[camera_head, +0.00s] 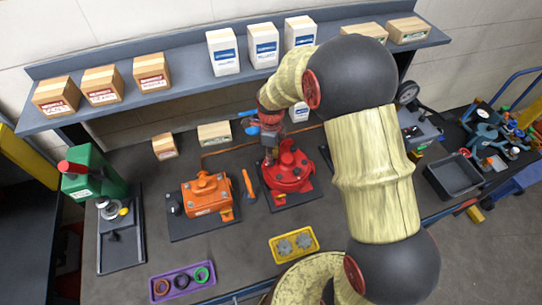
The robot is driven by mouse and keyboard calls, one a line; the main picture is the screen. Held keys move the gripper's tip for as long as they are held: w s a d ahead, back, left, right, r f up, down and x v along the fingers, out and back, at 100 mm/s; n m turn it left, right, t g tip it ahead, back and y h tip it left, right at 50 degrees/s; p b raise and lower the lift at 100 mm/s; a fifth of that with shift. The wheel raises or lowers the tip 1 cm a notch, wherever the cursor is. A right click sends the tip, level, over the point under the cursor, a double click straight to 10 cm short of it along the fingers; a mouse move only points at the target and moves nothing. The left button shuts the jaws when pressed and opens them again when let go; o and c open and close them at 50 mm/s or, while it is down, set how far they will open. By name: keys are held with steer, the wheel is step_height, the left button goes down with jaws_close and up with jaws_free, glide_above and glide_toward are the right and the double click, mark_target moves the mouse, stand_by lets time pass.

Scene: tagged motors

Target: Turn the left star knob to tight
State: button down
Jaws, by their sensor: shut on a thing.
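The red motor (287,178) stands on a dark base plate in the middle of the bench. My gripper (269,160) points down at the upper left part of this motor. It is shut on what appears to be the left star knob, which is too small and too covered by the fingers to make out clearly. Whether the knob is loose or tight cannot be told. A dark red knob-like top (287,145) shows on the motor, right of my gripper.
An orange motor (206,195) and an orange-handled tool (249,186) lie left of the red motor. A yellow tray (273,242) with grey parts and a purple tray (170,294) with rings are in front. Boxes line the shelf (190,91) behind.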

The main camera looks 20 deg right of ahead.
steer(key=shift+w+r+m, duration=0.25)
steer(key=shift+r+m, duration=0.05)
steer(key=shift+m, duration=0.2)
steer(key=c, duration=2.1)
jaws_free()
steer(key=o, duration=0.5)
steer(key=shift+s+f, duration=0.2)
step_height(320, 180, up, 12)
